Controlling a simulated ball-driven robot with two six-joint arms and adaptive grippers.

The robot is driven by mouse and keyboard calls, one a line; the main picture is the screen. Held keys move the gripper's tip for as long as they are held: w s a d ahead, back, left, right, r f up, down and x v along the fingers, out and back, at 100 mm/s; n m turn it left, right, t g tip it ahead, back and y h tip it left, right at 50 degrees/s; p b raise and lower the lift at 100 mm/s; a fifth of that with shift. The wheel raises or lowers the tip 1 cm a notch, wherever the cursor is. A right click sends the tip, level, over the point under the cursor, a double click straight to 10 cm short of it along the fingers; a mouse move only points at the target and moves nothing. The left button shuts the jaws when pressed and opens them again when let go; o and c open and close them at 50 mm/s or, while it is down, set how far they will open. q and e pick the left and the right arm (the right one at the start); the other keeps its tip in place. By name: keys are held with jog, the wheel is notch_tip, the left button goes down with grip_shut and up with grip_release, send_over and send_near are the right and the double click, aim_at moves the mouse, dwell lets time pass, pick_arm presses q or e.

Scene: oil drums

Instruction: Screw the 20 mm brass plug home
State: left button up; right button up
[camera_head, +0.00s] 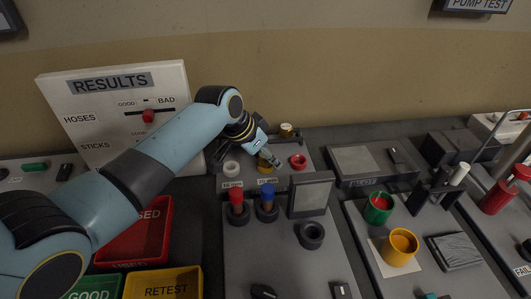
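My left arm reaches in from the left, and its gripper (270,159) points down at a small panel (312,180) at the back middle. The fingertips are at a yellow, brass-coloured round piece (265,169) behind a small label that seems to read 20 mm. Whether the fingers hold it or only touch it, I cannot tell. The gripper partly hides this piece, so its seating is unclear. Another brass-coloured round piece (286,130) stands at the panel's back edge. Which of the two is the plug, I cannot tell. My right gripper is out of view.
A white ring (231,168) and a red ring (298,161) flank the yellow piece. In front stand red-topped (236,198) and blue-topped (267,194) posts and a grey screen (311,194). A RESULTS board (80,120) stands behind my arm. Coloured bins, including RETEST (165,284), are front left.

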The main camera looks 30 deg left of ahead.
pick_arm(q)
jog(key=o, duration=0.3)
jog(key=shift+s+f, duration=0.3)
jog(key=shift+f, duration=0.45)
jog(key=shift+a+r, duration=0.15)
jog(key=shift+r, duration=0.05)
jog(key=shift+r, duration=0.3)
jog(key=v, duration=1.1)
jog(key=shift+s+a+r, duration=0.15)
jog(key=shift+s+r, duration=0.05)
jog(key=shift+r, duration=0.05)
